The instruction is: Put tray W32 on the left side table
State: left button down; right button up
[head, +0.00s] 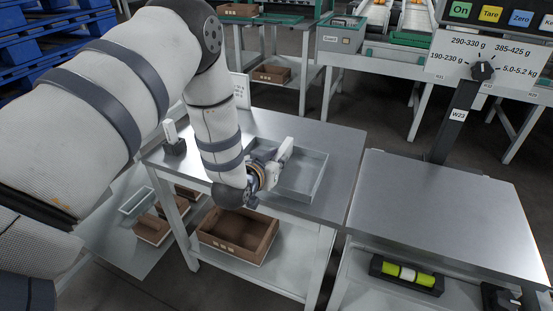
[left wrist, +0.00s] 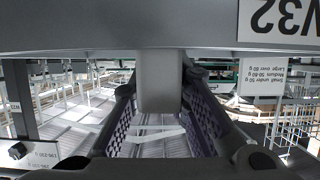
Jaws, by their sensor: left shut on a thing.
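Tray W32 is a shallow grey tray (head: 313,178) in the head view, over the steel top of the left side table (head: 343,142). I cannot tell whether its base touches the table. My left gripper (head: 282,155) is shut on the tray's left side; the arm and gripper hide part of that side. In the left wrist view the tray's grey wall (left wrist: 130,35) fills the top, with an upside-down label ending in 32 (left wrist: 279,17). The gripper's two fingers (left wrist: 162,95) reach to that wall. My right gripper is not in view.
A small white-and-grey device (head: 174,145) stands at the table's left edge. A brown crate (head: 238,234) is on the shelf below. A bench with a post marked W23 (head: 457,116) stands to the right, across a narrow gap. The tabletop right of the tray is clear.

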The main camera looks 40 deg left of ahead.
pick_arm(q)
jog(key=c, duration=1.6)
grip_release()
jog(key=shift+o, duration=0.3)
